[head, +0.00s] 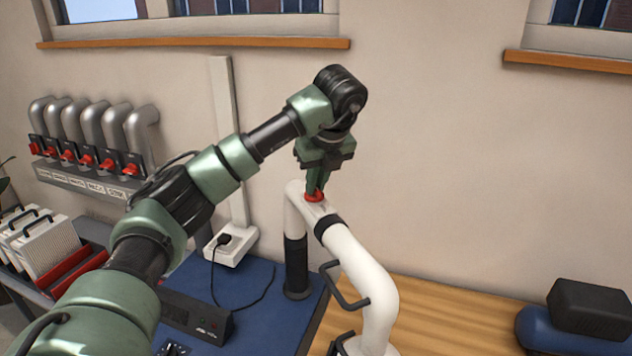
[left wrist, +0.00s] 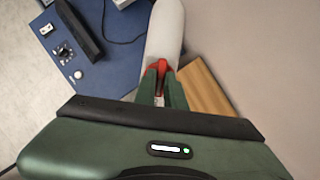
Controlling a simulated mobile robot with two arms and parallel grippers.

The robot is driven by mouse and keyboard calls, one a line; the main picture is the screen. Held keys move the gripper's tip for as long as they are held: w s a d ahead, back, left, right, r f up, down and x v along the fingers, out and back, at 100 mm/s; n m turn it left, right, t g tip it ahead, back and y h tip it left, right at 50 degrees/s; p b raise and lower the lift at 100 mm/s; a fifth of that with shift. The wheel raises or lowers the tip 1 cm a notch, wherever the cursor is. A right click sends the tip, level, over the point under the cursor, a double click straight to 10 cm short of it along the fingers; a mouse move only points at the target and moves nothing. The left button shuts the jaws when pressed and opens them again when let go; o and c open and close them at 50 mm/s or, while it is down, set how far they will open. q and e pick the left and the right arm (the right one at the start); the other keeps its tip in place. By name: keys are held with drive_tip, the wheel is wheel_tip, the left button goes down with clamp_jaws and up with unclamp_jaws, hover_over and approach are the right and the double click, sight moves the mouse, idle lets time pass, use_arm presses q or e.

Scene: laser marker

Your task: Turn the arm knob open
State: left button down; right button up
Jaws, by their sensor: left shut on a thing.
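The red arm knob (head: 314,196) sits on top of the white extraction arm (head: 352,257), near its upper bend. My left gripper (head: 315,190) reaches down onto the knob from above, with its fingers shut on it. In the left wrist view the red knob (left wrist: 161,66) shows between and just beyond the green fingertips (left wrist: 162,75), against the white tube (left wrist: 165,28). The fingers hide part of the knob, and I cannot tell its exact turn angle. My right gripper is not in view.
A blue mat (head: 262,292) lies below with a black control box (head: 197,318) on it. A white socket box (head: 231,245) with a black cable is behind. Several grey pipes with red valves (head: 84,158) line the left wall. A dark case (head: 590,308) stands at right.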

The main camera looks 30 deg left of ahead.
use_arm(q)
drive_tip(key=c, duration=1.5)
unclamp_jaws()
drive_tip(key=v, duration=0.7)
drive_tip(key=shift+r, duration=0.35)
drive_tip(key=shift+d, duration=0.1)
